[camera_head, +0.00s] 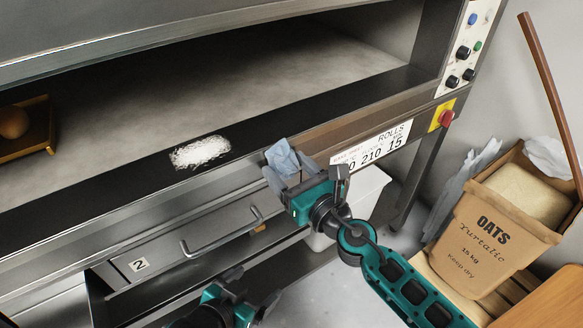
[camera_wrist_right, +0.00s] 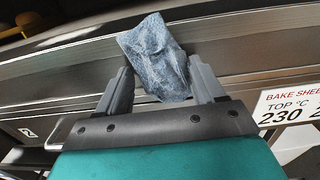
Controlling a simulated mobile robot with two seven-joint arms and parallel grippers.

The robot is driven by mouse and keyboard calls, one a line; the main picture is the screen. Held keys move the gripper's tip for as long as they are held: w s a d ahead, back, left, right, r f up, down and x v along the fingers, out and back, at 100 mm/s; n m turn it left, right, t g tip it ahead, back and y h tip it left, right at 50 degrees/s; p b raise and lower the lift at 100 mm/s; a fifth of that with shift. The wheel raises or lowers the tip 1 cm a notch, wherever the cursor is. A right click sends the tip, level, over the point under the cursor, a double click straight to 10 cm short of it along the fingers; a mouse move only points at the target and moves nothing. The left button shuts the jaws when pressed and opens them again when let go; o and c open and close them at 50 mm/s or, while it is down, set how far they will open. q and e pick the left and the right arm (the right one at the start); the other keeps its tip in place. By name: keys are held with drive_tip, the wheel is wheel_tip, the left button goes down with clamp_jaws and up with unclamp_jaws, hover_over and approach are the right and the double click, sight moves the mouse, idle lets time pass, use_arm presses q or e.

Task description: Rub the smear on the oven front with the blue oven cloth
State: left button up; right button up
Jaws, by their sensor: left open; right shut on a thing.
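The smear (camera_head: 200,152) is a white, scratchy patch on the dark front strip of the oven (camera_head: 110,178), left of centre in the head view. My right gripper (camera_head: 289,168) is shut on the blue oven cloth (camera_head: 282,157), a crumpled pale-blue piece sticking out beyond the fingertips. The cloth (camera_wrist_right: 155,60) also shows between the two fingers in the right wrist view. It is to the right of the smear and apart from it, close to the oven front; whether it touches the metal I cannot tell. My left gripper (camera_head: 250,289) is open and empty, low in the head view.
A drawer with a handle (camera_head: 222,240) is below the oven front. A label (camera_head: 372,147) and a red knob (camera_head: 446,117) are to the right. An oats sack (camera_head: 487,238) stands at right near a leaning wooden pole (camera_head: 553,100). A brown item (camera_head: 25,135) lies inside the oven at left.

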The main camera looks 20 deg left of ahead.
drive_tip(key=v, duration=0.4)
drive_tip(key=shift+w+d+f+p, duration=0.1)
drive_tip(key=shift+w+f+p, duration=0.05)
drive_tip(key=shift+w+p, duration=0.15)
drive_tip(key=shift+s+d, duration=0.4)
drive_tip(key=shift+d, duration=0.15)
drive_tip(key=shift+d, duration=0.1)
drive_tip(key=v, duration=0.3)
